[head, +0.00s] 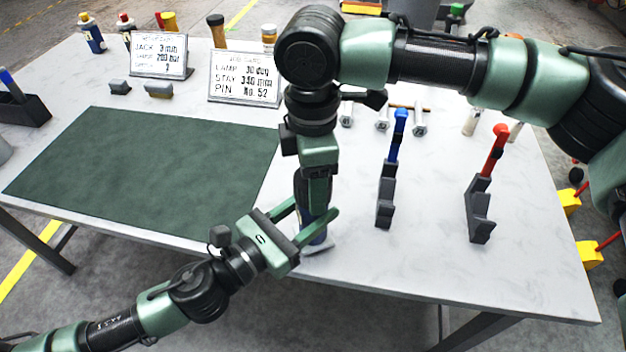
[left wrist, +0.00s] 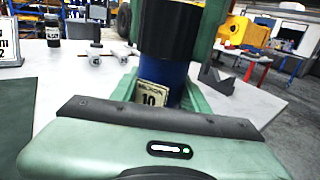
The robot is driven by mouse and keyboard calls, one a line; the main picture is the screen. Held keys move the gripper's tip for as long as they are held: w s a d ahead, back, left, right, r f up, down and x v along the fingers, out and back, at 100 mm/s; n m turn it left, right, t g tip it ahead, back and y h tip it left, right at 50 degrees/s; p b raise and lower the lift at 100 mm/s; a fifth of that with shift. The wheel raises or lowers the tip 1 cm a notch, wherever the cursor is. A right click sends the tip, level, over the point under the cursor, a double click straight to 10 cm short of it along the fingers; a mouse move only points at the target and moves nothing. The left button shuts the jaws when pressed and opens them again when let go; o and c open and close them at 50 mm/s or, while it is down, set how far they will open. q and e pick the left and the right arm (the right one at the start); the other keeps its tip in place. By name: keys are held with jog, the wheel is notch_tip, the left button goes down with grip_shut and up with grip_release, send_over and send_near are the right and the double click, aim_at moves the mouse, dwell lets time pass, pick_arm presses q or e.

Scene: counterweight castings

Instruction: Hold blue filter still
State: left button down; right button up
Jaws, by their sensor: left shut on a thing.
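The blue filter (head: 315,237) stands upright near the table's front edge, on a pale base or patch. In the left wrist view the filter (left wrist: 178,78) is a blue cylinder with a wider black upper part (left wrist: 170,30) and a pale label showing "10". My left gripper (head: 311,213) comes in low from the left and is shut on the filter, one green finger on each side. My right gripper (head: 318,172) points straight down over the filter's black upper part. Its fingers are mostly hidden, so I cannot tell if they grip.
A dark green mat (head: 150,170) covers the table's left part. Two grey holders stand to the right, with a blue-handled tool (head: 398,135) and a red-handled tool (head: 495,148). Two sign boards (head: 243,84) and several bottles are at the back. The front right tabletop is clear.

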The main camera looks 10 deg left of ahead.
jog(key=o, duration=1.6)
jog(key=shift+r, duration=0.15)
notch_tip(320, 180, up, 12)
jog(key=shift+f, duration=0.1)
